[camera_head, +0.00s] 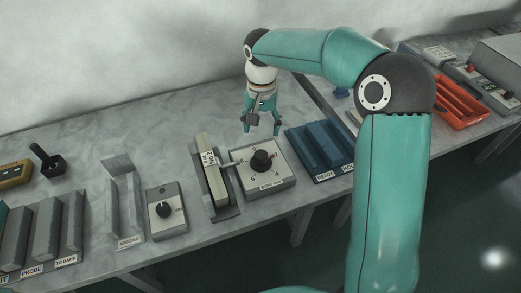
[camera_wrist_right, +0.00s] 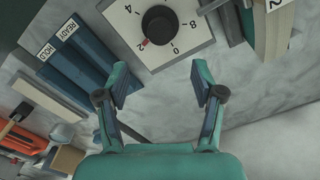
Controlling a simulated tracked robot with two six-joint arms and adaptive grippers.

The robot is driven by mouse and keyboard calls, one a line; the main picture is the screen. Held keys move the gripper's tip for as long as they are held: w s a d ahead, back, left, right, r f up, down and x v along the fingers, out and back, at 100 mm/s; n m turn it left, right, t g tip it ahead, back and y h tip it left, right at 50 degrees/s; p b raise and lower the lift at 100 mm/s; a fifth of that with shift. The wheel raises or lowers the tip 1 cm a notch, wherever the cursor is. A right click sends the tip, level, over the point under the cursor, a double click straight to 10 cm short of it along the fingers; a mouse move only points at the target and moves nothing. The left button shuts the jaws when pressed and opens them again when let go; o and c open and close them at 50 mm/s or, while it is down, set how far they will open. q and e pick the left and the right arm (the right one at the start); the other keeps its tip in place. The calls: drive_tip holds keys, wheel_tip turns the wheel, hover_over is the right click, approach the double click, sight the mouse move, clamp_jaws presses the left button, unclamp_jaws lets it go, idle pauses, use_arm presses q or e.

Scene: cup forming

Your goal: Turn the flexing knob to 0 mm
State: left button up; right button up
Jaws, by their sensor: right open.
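The flexing knob (camera_head: 262,160) is a black round knob on a light square box (camera_head: 278,182) with a label on its front. In the right wrist view the knob (camera_wrist_right: 159,25) sits inside a ring of digits. Its red mark lies to the lower left, left of the digit 0 and close to where a 2 seems to be. My right gripper (camera_head: 261,130) is open and empty, above and behind the knob box, apart from it. Its fingers also show in the right wrist view (camera_wrist_right: 160,80), with the knob beyond the fingertips. My left gripper is out of view.
A grey fixture with an upright pale block (camera_head: 211,172) stands close left of the knob box. A blue labelled rack (camera_head: 320,150) is close right. A smaller dial box (camera_head: 166,210) stands farther left. An orange tray (camera_head: 460,103) lies at right. Bench behind the box is clear.

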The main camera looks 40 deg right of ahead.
sight(261, 154)
wheel_tip(261, 154, down, 11)
drive_tip(key=shift+a+r+p, duration=0.1)
drive_tip(key=shift+r+p, duration=0.05)
drive_tip(key=shift+p, duration=0.35)
drive_tip(key=shift+s, duration=0.1)
